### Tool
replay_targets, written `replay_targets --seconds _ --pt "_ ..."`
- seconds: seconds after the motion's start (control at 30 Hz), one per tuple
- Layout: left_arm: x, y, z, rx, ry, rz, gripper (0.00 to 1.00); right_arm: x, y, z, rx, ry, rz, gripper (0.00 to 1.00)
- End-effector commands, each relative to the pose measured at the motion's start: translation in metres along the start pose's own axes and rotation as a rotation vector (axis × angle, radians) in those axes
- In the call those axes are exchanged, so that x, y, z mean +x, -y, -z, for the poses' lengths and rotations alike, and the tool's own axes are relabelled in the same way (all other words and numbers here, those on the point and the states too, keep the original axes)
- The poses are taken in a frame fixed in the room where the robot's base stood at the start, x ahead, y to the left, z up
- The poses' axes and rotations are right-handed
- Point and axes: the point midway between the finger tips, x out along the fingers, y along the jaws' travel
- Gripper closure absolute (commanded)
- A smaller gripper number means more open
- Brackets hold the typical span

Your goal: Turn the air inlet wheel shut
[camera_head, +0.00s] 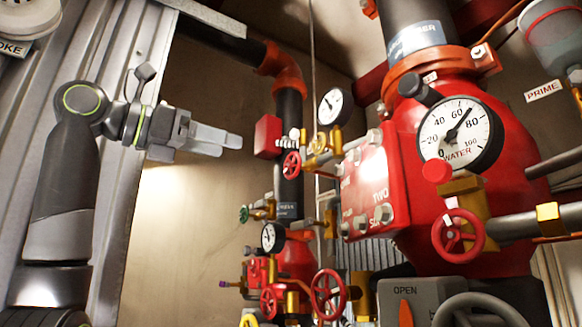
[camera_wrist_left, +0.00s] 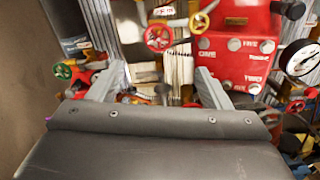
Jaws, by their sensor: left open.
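Several handwheels show, and I cannot tell which is the air inlet wheel. A green wheel (camera_head: 244,214) is lower left, and a green one shows in the left wrist view (camera_wrist_left: 62,71). Larger red wheels are at the bottom (camera_head: 328,293) and on the big valve (camera_head: 458,235). My left gripper (camera_head: 236,143) points right, left of the pipes in the picture; its fingers are apart with nothing held.
A big red valve body (camera_head: 370,185) with a water gauge (camera_head: 461,133) fills the right. Smaller gauges (camera_head: 335,107) stick out near the pipes. A grey box marked OPEN (camera_head: 405,300) stands low in front. Bare wall lies behind my gripper.

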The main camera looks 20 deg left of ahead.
Motion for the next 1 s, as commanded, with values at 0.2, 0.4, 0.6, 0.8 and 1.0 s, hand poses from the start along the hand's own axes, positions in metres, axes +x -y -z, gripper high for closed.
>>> replay_targets --seconds 0.2,0.4,0.6,0.8,1.0 --pt "0.048 -0.001 -0.002 -0.002 -0.005 0.004 0.28 -0.023 -0.011 -0.022 0.000 0.037 -0.011 0.64" --pt "0.090 -0.001 -0.004 -0.002 -0.005 0.004 0.28 -0.045 -0.011 -0.005 -0.002 0.017 -0.009 0.64" --pt "0.124 -0.001 -0.003 -0.002 -0.004 0.003 0.28 -0.064 -0.004 0.011 0.000 -0.007 0.002 0.64" --pt "0.149 0.000 -0.001 -0.002 -0.003 0.003 0.28 -0.075 -0.001 0.006 0.003 0.002 0.007 0.64" --pt "0.158 -0.001 0.001 -0.002 -0.002 0.001 0.28 -0.078 -0.002 0.000 0.004 0.013 0.005 0.64"
